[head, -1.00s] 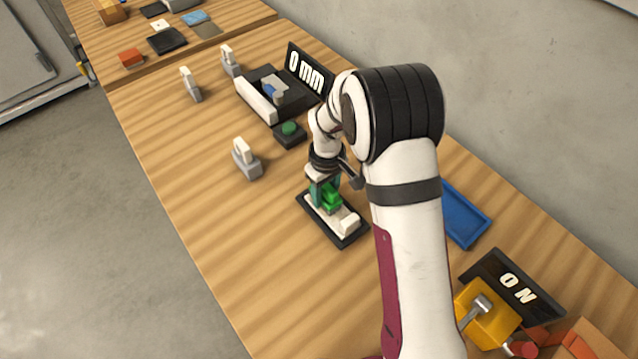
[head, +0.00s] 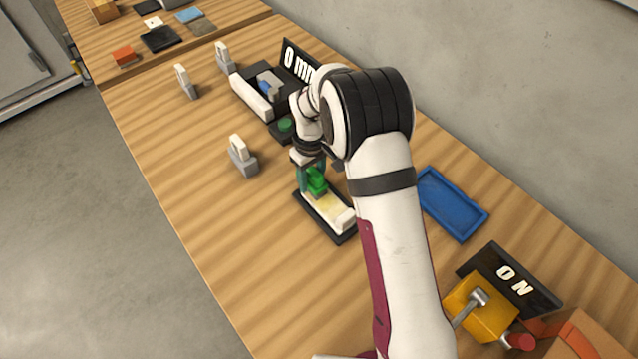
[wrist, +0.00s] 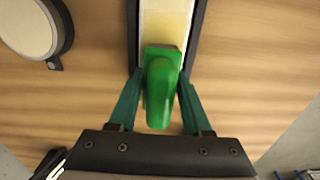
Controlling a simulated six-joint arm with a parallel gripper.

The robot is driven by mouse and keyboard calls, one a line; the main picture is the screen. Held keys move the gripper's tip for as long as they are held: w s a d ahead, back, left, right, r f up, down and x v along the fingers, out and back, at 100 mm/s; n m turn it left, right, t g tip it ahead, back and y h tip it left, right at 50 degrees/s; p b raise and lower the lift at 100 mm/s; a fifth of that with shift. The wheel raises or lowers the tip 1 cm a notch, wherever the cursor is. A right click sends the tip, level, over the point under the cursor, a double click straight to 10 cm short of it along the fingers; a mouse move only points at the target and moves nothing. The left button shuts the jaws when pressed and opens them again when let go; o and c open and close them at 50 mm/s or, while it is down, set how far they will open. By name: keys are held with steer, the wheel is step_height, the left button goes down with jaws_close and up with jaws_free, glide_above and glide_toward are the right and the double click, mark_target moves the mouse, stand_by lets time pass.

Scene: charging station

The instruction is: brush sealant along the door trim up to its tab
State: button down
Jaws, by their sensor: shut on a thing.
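The door trim (head: 322,207) is a white strip in a black base on the table. Its raised white tab (head: 345,220) stands at the near right end. My gripper (head: 311,185) is at the far left end of the trim, shut on a green brush (head: 317,181). In the wrist view, the green brush (wrist: 161,85) sits between my teal fingers, its dark head over the trim. A pale yellow film (wrist: 166,20) covers the visible trim beyond the brush. I cannot tell whether the brush tip touches the trim.
A blue tray (head: 452,204) lies right of my arm. A green button (head: 285,125) and a black fixture with a "0 mm" sign (head: 300,62) stand beyond. Several grey-white clips stand left, one nearby (head: 242,156). A yellow lever box (head: 480,308) is at near right.

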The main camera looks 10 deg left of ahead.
mark_target(311, 170)
step_height(311, 170, up, 7)
steer(key=shift+w+a+r, duration=0.1)
steer(key=shift+r, duration=0.5)
stand_by(0.6)
steer(key=shift+s, duration=0.2)
steer(key=s+d+r, duration=0.1)
steer(key=s+d, duration=0.2)
steer(key=s, duration=0.8)
steer(key=a+f, duration=0.2)
steer(key=a, duration=0.1)
steer(key=s+a+f, duration=0.1)
steer(key=a+f, duration=0.1)
steer(key=a, duration=0.2)
steer(key=s+a+f, duration=0.1)
steer(key=a+f, duration=0.2)
steer(key=a, duration=0.1)
steer(key=shift+s+a, duration=0.1)
steer(key=shift+s, duration=0.05)
step_height(311, 170, down, 3)
steer(key=shift+f, duration=0.1)
steer(key=shift+a+f, duration=0.1)
steer(key=shift+f, duration=0.25)
